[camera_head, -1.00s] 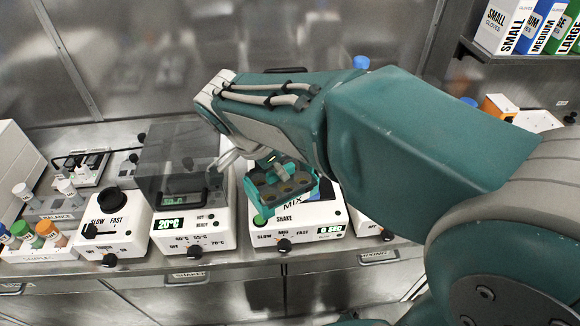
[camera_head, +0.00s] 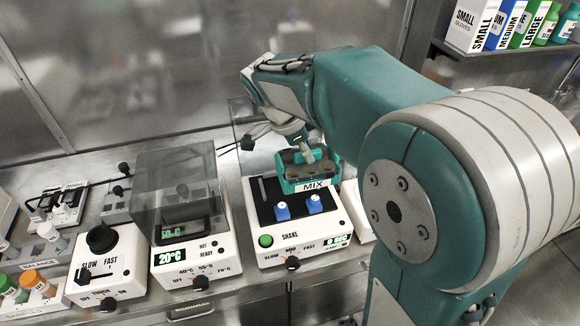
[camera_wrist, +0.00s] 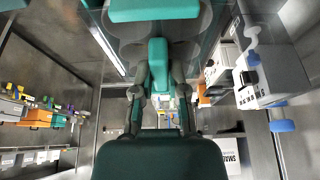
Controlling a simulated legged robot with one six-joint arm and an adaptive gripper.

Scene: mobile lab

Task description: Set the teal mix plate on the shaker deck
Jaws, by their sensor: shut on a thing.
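The teal mix plate (camera_head: 291,183) shows in the head view with a "MIX" label on its front and several round wells on top. The plate appears at the back right edge of the shaker's black deck (camera_head: 268,205). Whether it touches the deck there I cannot tell. Two blue blocks (camera_head: 283,211) stand uncovered on the deck in front of the plate. In the wrist view, a teal piece (camera_wrist: 158,62) shows between my dark fingers; I cannot tell which part it is.
The heater with a smoky clear cover (camera_head: 178,185) stands left of the shaker. A black-knobbed device (camera_head: 102,240) and a sample rack with coloured caps stand further left. Glove boxes (camera_head: 500,25) sit on a shelf at upper right. A steel wall closes the back.

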